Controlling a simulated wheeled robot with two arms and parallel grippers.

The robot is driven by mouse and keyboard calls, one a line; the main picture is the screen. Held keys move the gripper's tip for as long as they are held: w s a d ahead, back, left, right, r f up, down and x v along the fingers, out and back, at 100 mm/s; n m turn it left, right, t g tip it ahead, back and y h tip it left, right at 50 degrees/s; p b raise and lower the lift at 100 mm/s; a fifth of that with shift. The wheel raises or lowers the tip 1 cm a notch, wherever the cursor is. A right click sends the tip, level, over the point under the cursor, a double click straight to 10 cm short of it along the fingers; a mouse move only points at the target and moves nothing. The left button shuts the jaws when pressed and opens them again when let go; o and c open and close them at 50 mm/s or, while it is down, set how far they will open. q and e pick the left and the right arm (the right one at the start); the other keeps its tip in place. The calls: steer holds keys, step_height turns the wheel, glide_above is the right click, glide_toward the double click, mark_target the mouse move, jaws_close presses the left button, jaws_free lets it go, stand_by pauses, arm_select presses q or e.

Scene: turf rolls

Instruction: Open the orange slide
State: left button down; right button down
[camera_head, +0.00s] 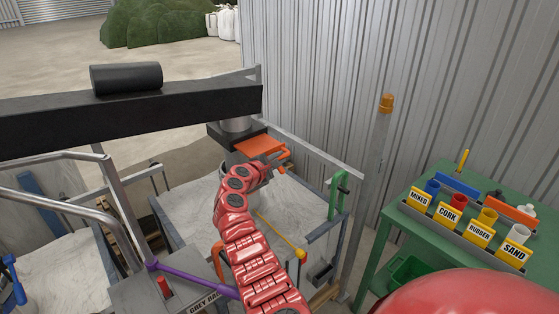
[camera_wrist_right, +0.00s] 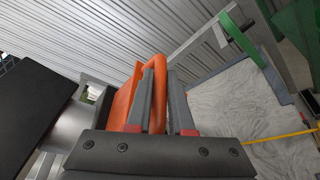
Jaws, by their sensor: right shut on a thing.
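The orange slide (camera_head: 258,145) is a flat plate with a looped handle at its right, set under a grey spout at the end of a dark beam. My right gripper (camera_head: 277,162) reaches it from below on the red arm. In the right wrist view the orange slide (camera_wrist_right: 124,100) stands up beside the spout, and my right gripper (camera_wrist_right: 165,100) is shut on its handle, with a grey finger on either side. Part of the handle is hidden behind the fingers. My left gripper does not show.
Below is a white-lined bag (camera_head: 190,210) in a metal frame. A purple lever (camera_head: 190,279), a yellow rod (camera_head: 277,236) and a green lever (camera_head: 337,190) stand nearby. A green table (camera_head: 380,262) with labelled cups is at the right. The corrugated wall (camera_head: 320,80) is close behind.

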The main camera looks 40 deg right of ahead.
steer(key=shift+w+f, duration=0.1)
steer(key=shift+w, duration=0.05)
steer(key=c, duration=0.8)
jaws_free()
steer(key=shift+s+a+r+p, duration=0.2)
steer(key=shift+a+r+p, duration=0.05)
steer(key=shift+p, duration=0.1)
steer(key=p+v, duration=0.8)
steer(key=v, duration=0.9)
steer(key=shift+s, duration=0.15)
steer(key=shift+d+f, duration=0.1)
